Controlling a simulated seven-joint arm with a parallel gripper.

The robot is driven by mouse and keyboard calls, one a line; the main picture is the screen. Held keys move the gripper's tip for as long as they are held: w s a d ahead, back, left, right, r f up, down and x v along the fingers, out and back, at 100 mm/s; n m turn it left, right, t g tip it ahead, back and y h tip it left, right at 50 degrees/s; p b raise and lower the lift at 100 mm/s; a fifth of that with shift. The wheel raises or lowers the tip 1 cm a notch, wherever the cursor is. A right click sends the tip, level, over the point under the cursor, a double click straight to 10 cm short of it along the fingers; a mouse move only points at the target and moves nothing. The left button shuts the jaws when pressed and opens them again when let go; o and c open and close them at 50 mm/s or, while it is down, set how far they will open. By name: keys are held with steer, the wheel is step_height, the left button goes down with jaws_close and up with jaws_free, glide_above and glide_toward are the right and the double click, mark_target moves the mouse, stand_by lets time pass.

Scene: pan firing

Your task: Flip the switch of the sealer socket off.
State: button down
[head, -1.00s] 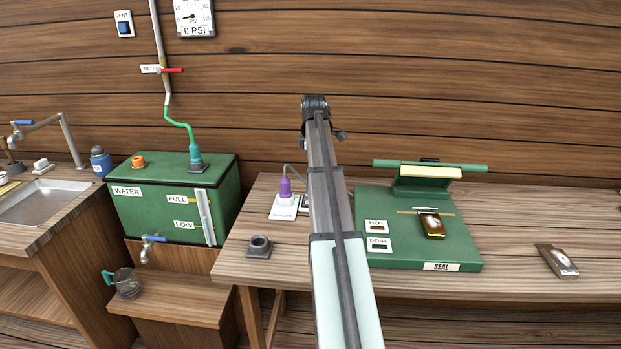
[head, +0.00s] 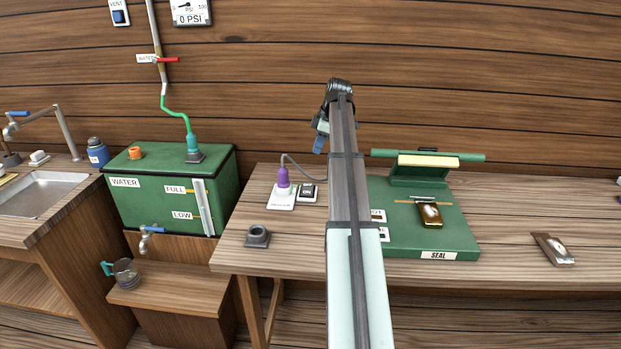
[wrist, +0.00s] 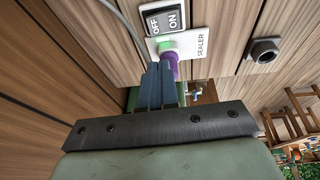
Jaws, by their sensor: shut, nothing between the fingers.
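The sealer socket (head: 281,198) is a white plate on the table left of my arm, with a purple plug (head: 283,181) in it. Its black switch (head: 308,190) is just to the right. In the wrist view the switch (wrist: 165,20) reads OFF and ON, and a green glow shows on the SELAER-side plate (wrist: 196,42), lettered SEALER. I cannot tell which side of the switch is pressed. My gripper (head: 319,146) is shut and empty, raised above the table behind the switch. In the wrist view its blue fingers (wrist: 160,68) overlap the purple plug (wrist: 171,66); contact cannot be told.
A grey cable runs from the plug toward the wall. The green sealing machine (head: 460,240) stands right of my arm with a gold packet (head: 430,215) on it. A dark square fitting (head: 257,237) sits near the table's left front. The green water tank (head: 150,205) is further left.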

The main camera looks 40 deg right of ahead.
steer(key=shift+f, duration=0.1)
glide_above(309, 184)
steer(key=s, duration=0.1)
steer(key=f, duration=1.1)
steer(key=shift+s+a+f, duration=0.15)
steer(key=shift+a+f, duration=0.1)
steer(key=shift+f, duration=0.05)
steer(key=shift+d+f, duration=0.15)
steer(key=shift+f, duration=0.75)
steer(key=shift+w+d+f, duration=0.4)
steer(key=shift+w+f, duration=0.15)
steer(key=shift+s+a, duration=0.1)
steer(key=shift+s, duration=0.05)
steer(key=shift+r, duration=0.1)
steer(key=shift+s+a+r, duration=0.15)
steer(key=shift+s+a, duration=0.4)
steer(key=shift+a, duration=0.05)
